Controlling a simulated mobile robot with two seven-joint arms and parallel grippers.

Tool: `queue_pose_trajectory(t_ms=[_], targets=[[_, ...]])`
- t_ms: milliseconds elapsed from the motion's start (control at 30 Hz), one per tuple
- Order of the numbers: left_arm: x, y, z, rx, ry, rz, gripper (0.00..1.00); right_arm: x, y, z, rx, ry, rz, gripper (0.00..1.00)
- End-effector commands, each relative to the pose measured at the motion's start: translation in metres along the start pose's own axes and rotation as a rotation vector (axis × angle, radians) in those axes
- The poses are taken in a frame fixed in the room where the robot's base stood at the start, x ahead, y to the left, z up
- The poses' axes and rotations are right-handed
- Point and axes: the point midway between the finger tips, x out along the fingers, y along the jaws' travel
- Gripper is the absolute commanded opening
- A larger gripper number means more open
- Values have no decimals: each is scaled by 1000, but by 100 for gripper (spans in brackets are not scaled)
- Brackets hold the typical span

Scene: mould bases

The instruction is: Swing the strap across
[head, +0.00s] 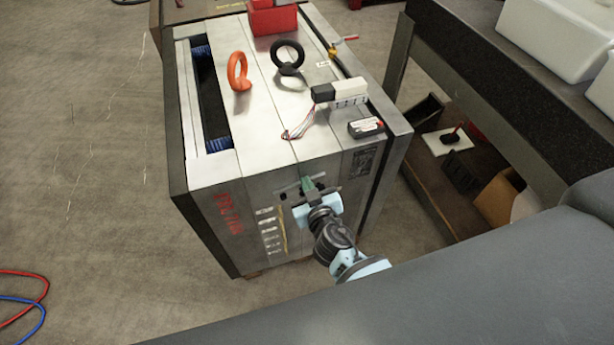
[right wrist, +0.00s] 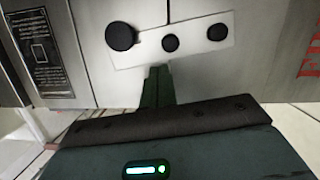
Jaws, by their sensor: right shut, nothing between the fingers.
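The strap (right wrist: 190,40) is a pale metal bar with three round black heads, on the front face of the steel mould base (head: 252,222). In the right wrist view it lies slightly tilted across the dark seam between two plates, with the largest head at its left end. My right gripper (head: 307,184) is shut and empty in front of that face, and hides part of the strap in the head view. In the right wrist view its green fingers (right wrist: 158,85) are just below the strap's middle; whether they touch it I cannot tell. My left gripper is not in view.
On top of the mould base are an orange lifting eye (head: 238,72), a black lifting eye (head: 287,54), a red block (head: 272,17), a connector box with wires (head: 340,92) and a small black box (head: 366,128). A dark bench (head: 500,85) stands right. Floor at left is mostly clear.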

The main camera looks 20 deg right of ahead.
Motion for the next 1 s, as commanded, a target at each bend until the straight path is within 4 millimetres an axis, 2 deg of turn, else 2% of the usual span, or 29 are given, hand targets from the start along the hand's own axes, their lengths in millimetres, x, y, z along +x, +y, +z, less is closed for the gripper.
queue_pose_trajectory(t_ms=[433,700,1000], targets=[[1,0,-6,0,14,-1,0,0,0,0,7,4,-1,0],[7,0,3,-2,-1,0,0,2,4,11,127,0,-31,0],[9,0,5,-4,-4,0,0,3,6,14,202,3,-50,0]])
